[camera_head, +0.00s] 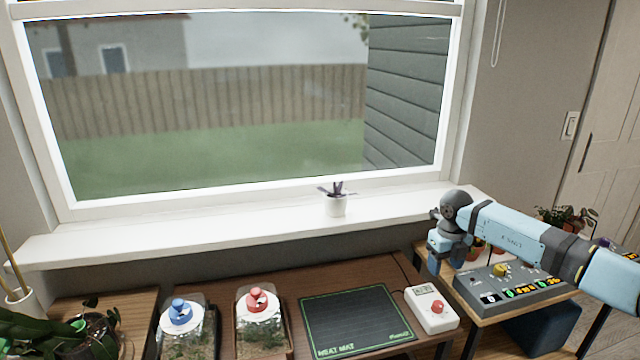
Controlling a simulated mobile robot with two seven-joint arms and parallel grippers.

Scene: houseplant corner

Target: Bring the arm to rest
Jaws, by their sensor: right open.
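My right arm comes in from the right edge, light blue with dark joints. My right gripper (434,262) points down at the end of it, above the gap between the white box with a red knob (432,310) and the grey control panel (515,284). The gripper is open, and I see nothing held in it. The wrist hides part of the sill's right end and some small orange pots behind it. My left gripper is not in view.
A small potted plant (336,200) stands on the white windowsill (200,235). Below are a black heat mat (357,320), a jar with a blue-knobbed lid (180,315) and one with a red-knobbed lid (258,303). Leafy plants (95,340) fill the lower left. The mat is bare.

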